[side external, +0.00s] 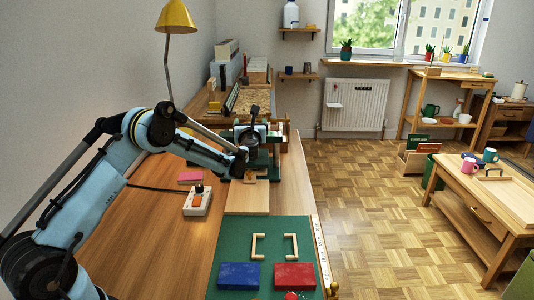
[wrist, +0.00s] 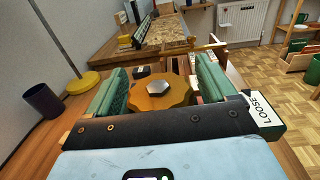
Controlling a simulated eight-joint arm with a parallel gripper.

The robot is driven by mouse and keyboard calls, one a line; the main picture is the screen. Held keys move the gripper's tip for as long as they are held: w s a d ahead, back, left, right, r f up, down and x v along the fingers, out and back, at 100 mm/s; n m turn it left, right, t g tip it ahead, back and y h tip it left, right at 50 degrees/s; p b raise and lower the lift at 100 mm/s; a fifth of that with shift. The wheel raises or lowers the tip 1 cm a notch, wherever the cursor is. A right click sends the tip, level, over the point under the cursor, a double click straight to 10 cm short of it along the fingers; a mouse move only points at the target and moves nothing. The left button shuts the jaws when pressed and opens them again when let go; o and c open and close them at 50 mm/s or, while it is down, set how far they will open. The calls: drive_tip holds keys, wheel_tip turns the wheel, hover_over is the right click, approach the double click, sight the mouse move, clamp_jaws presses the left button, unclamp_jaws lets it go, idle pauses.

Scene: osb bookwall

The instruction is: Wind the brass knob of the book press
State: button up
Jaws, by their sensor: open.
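The brass knob (wrist: 148,103), round with a scalloped rim and a grey hexagonal centre, shows in the wrist view. My gripper (wrist: 161,75) is open, with one green finger on either side of the knob. I cannot tell whether the fingers touch its rim. The green book press (side external: 276,138) stands at the far part of the bench in the side view, with my gripper at its near side. The knob is hidden there behind my gripper. A white label reading LOOSE (wrist: 262,108) shows just right of the right finger.
A wooden board (side external: 247,200) lies in front of the press. A green mat (side external: 229,246) nearer holds a blue block (side external: 239,275), a red block (side external: 295,276) and two wooden brackets. A white power strip (side external: 197,202) sits left. A yellow lamp (side external: 175,17) stands behind my arm.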

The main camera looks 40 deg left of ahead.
drive_tip(key=shift+c, duration=0.4)
drive_tip(key=c, duration=0.9)
drive_tip(key=shift+s+a+n+g+y, duration=0.1)
drive_tip(key=shift+n+g+y, duration=1.5)
drive_tip(key=shift+g, duration=0.6)
drive_tip(key=shift+s+a+n+g+y, duration=0.1)
drive_tip(key=shift+s+n+g+y, duration=0.15)
drive_tip(key=shift+n+g, duration=0.65)
drive_tip(key=o, duration=1)
